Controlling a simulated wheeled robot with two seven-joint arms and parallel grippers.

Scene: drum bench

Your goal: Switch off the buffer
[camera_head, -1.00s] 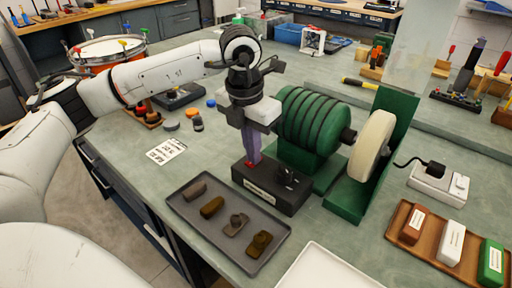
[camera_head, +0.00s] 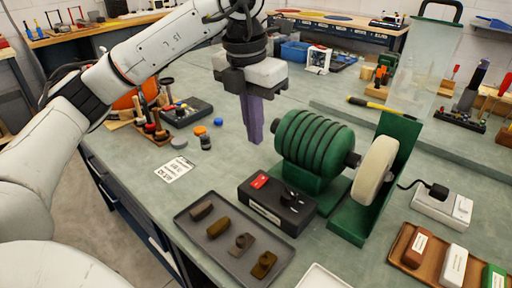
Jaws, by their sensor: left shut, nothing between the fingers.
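The buffer (camera_head: 315,145) is a green ribbed motor with a pale buffing wheel (camera_head: 374,170) on its right, beside a green guard. My right gripper is not in view.
A dark tray (camera_head: 219,262) with several small brown parts lies in front. A wooden tray (camera_head: 393,254) of coloured bars is at right. A cable runs from the buffer to a white power strip (camera_head: 442,206). A printed card (camera_head: 174,169) and small pots lie left.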

